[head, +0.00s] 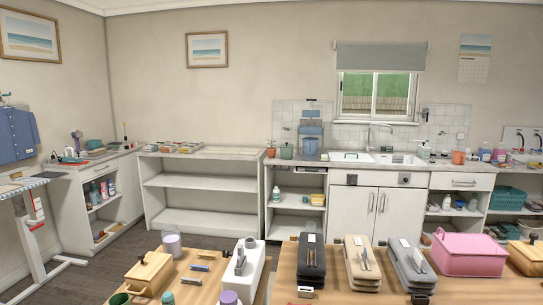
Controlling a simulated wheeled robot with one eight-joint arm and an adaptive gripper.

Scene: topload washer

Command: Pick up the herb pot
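A small terracotta pot with a thin green sprig (271,152), which looks like the herb pot, stands upright at the left end of the back counter. My gripper is not in view.
Two wooden tables (198,281) fill the foreground, with a pink box (468,255), a wooden box (149,272) and several trays on them. A low empty shelf unit (203,181) stands at the back left. Dark floor shows before it.

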